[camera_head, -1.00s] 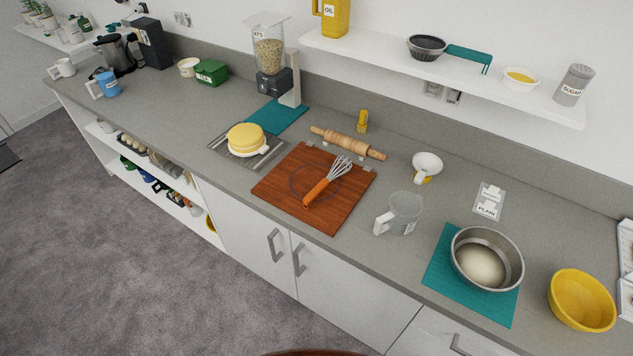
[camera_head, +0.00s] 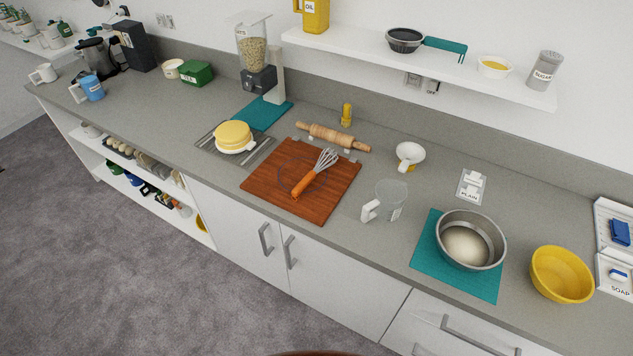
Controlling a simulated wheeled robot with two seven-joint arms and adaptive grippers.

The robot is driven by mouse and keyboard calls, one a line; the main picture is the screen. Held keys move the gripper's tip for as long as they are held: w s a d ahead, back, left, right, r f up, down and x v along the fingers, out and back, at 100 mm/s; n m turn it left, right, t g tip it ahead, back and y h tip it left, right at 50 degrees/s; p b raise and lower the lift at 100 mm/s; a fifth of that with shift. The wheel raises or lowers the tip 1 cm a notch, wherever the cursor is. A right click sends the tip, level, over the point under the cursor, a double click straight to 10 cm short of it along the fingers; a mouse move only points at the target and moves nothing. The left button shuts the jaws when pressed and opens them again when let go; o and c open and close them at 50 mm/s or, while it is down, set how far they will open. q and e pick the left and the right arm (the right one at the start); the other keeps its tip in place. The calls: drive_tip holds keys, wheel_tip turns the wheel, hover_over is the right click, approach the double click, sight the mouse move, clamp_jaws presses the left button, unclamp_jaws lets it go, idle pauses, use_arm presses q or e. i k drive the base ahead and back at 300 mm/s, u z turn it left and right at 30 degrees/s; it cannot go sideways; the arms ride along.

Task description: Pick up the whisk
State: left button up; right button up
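The whisk (camera_head: 314,173) has an orange handle and a metal wire head. It lies on the brown wooden cutting board (camera_head: 268,185) near the middle of the counter. Its handle points toward the front of the counter and its wire head toward the back right. Neither of my grippers shows in the head view.
A clear measuring jug (camera_head: 388,202) stands right of the board. A rolling pin (camera_head: 333,137) lies behind it, and a yellow-topped item (camera_head: 235,136) sits on a rack to the left. A metal bowl (camera_head: 470,240) and a yellow bowl (camera_head: 561,274) stand at the right. A shelf (camera_head: 420,66) overhangs the back.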

sight(314, 173)
drive_tip(key=k, duration=0.35)
drive_tip(key=z, duration=1.1)
drive_tip(key=i, duration=0.9)
drive_tip(key=u, duration=1.55)
